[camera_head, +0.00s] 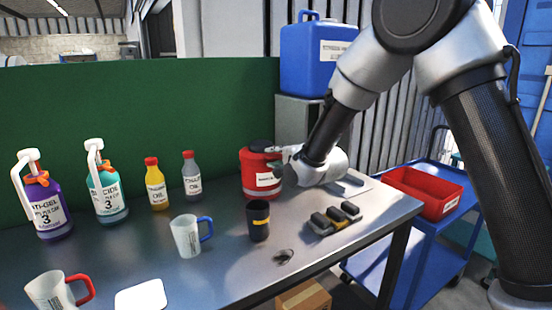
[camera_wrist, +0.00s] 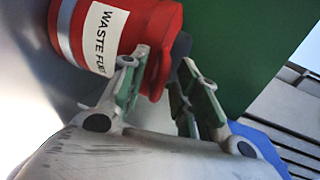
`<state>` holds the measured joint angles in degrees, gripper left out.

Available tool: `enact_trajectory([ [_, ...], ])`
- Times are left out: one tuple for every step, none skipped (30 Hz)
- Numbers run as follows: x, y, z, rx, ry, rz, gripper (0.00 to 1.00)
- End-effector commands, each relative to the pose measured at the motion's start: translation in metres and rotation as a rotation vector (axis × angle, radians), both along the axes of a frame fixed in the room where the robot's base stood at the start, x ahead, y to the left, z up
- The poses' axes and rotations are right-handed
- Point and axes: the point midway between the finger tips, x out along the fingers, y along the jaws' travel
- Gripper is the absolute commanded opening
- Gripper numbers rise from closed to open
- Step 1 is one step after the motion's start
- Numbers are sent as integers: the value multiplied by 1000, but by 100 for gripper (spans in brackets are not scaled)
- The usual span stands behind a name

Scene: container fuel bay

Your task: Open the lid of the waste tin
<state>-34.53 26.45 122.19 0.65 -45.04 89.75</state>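The waste tin (camera_head: 262,178) is a red can with a white label and a dark top. It stands upright at the back of the bench. In the wrist view the tin (camera_wrist: 98,38) is at the upper left, tilted in the picture, its label reading "WASTE". My gripper (camera_head: 278,160) is at the tin's upper right side. In the wrist view its two fingers (camera_wrist: 160,72) are spread apart, with a red edge of the tin and a dark part of its top between them. I cannot tell whether the fingers touch the lid. The lid looks down on the tin.
A black cup (camera_head: 258,222) and a dark block set (camera_head: 335,218) are in front of the tin. Two oil bottles stand left of it, the grey one (camera_head: 191,178) closer. A green panel (camera_head: 130,115) runs behind. A red tray (camera_head: 425,195) is on a blue cart at right.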

Motion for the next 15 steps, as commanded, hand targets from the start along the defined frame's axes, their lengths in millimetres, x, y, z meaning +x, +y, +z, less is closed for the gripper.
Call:
enact_trajectory([
  [2, 1, -1, -1, 2, 0, 31],
  [2, 2, -2, -1, 2, 0, 31],
  [3, 2, -2, -1, 2, 0, 31],
  [3, 2, -2, -1, 2, 0, 31],
  [3, 2, -2, -1, 2, 0, 31],
  [3, 2, -2, -1, 2, 0, 31],
  [3, 2, -2, -2, 1, 0, 31],
  [3, 2, -2, -2, 1, 0, 31],
  [3, 2, -2, -2, 1, 0, 29],
  [3, 2, -2, -2, 1, 0, 24],
  [3, 2, -2, -2, 1, 0, 18],
  [3, 2, -1, -2, 1, 0, 11],
  [3, 2, -1, -2, 1, 0, 6],
  [3, 2, -1, -2, 1, 0, 0],
  [3, 2, -1, -2, 1, 0, 0],
])
